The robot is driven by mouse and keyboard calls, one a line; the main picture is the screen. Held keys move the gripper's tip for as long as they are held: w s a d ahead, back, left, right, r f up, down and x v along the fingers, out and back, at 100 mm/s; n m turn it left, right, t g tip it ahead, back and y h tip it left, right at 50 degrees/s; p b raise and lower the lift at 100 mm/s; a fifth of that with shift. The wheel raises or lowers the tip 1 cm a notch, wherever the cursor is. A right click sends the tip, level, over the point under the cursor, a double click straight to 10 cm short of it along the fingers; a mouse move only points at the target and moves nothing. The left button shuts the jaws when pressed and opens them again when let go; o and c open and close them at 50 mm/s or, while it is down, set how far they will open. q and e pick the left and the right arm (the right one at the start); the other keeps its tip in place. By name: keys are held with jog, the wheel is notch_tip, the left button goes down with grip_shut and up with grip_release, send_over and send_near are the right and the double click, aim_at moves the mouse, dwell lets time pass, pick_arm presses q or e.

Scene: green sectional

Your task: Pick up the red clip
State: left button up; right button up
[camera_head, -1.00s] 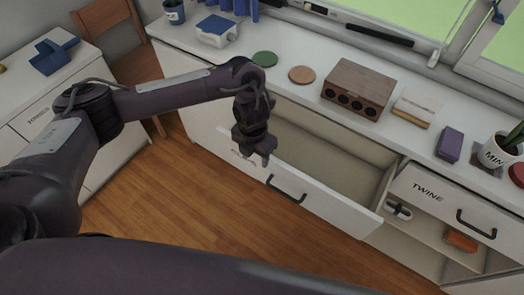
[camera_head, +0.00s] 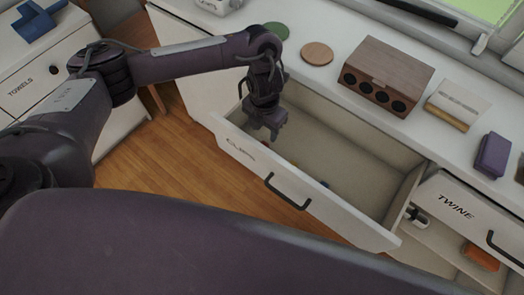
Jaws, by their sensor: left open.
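The open drawer (camera_head: 345,165), its front lettered like "CLIPS", sticks out from the white counter. My left gripper (camera_head: 268,134) points down at the drawer's left end, just behind its front panel, with jaws open. I see nothing held in it. A small blue item (camera_head: 325,184) lies in the drawer by the front panel, mostly hidden by it. I cannot make out the red clip for certain; the front panel and my gripper hide part of the drawer floor. My right gripper is not in view.
On the counter above are a green disc (camera_head: 276,30), a tan disc (camera_head: 317,53), a wooden box with round holes (camera_head: 388,73) and a purple block (camera_head: 492,155). The "TWINE" drawer (camera_head: 455,205) is at right, above an open shelf holding an orange item (camera_head: 481,257).

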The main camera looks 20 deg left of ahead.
aim_at(264, 142)
pick_arm(q)
jog(key=shift+w+f+b, duration=0.1)
jog(key=shift+f+b, duration=0.3)
jog(key=shift+f, duration=0.45)
jog(key=shift+f+b, duration=0.3)
jog(key=shift+f, duration=0.25)
jog(key=f, duration=0.2)
jog(key=f+b, duration=0.1)
jog(key=f, duration=0.1)
jog(key=f+b, duration=0.1)
jog(key=f, duration=0.1)
jog(key=shift+w+a+f, duration=0.1)
jog(key=shift+w+f, duration=0.25)
jog(key=shift+f, duration=0.05)
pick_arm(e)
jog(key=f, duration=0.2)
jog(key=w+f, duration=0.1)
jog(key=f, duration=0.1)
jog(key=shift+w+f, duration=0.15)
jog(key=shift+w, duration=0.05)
pick_arm(q)
jog(key=c, duration=1.1)
jog(key=shift+o, duration=0.2)
